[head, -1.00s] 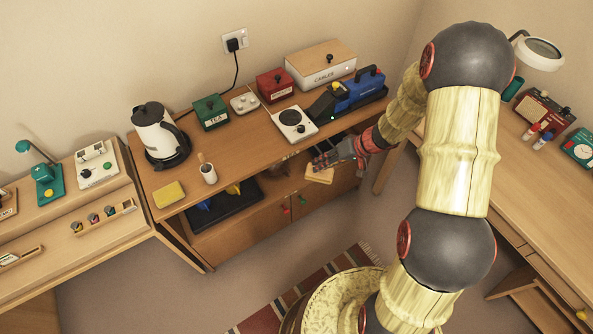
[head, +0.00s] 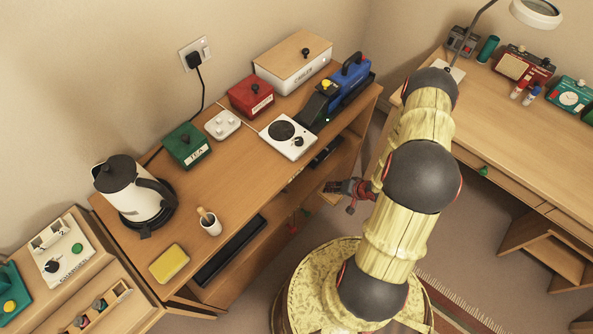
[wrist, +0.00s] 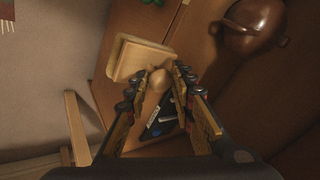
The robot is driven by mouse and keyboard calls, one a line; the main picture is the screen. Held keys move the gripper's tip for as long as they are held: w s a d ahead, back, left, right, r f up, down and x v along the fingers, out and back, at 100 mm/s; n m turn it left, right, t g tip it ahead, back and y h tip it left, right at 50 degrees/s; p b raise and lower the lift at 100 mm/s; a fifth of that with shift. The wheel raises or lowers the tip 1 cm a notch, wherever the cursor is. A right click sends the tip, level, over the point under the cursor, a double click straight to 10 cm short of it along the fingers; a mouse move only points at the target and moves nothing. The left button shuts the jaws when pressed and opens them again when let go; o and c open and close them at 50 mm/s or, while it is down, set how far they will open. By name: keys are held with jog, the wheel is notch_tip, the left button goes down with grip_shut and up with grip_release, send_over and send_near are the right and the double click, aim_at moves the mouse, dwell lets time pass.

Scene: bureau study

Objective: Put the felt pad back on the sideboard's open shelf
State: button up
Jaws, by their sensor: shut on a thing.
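My gripper (wrist: 158,88) is shut on the round knob of a pale wooden-backed block, which looks like the felt pad (wrist: 134,60). The pad sits just beyond the fingertips; its felt face cannot be made out. In the head view, my gripper (head: 343,187) is low in front of the sideboard's right part, with a small tan piece of the pad (head: 331,196) showing at its left. The sideboard (head: 232,180) has an open shelf (head: 262,203) under its top, partly hidden by the top. I cannot tell whether the pad touches the sideboard.
On the shelf are a dark tray (head: 232,250) and, in the wrist view, a round brown pot (wrist: 253,25). The top carries a kettle (head: 133,190), a yellow pad-like block (head: 170,263), a cup (head: 210,222) and several boxes. A desk (head: 520,130) stands at right.

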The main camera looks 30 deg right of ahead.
jog(key=shift+w+a+f+b, duration=0.6)
jog(key=shift+w+a+b, duration=0.4)
jog(key=shift+w, duration=1.7)
jog(key=shift+w+a+f+b, duration=0.7)
jog(key=shift+w+b, duration=0.5)
jog(key=shift+w, duration=1.45)
jog(key=shift+w+a+f+b, duration=0.55)
jog(key=shift+w+a+b, duration=0.5)
jog(key=shift+w, duration=1.65)
jog(key=shift+d+r, duration=0.1)
jog(key=o, duration=1.1)
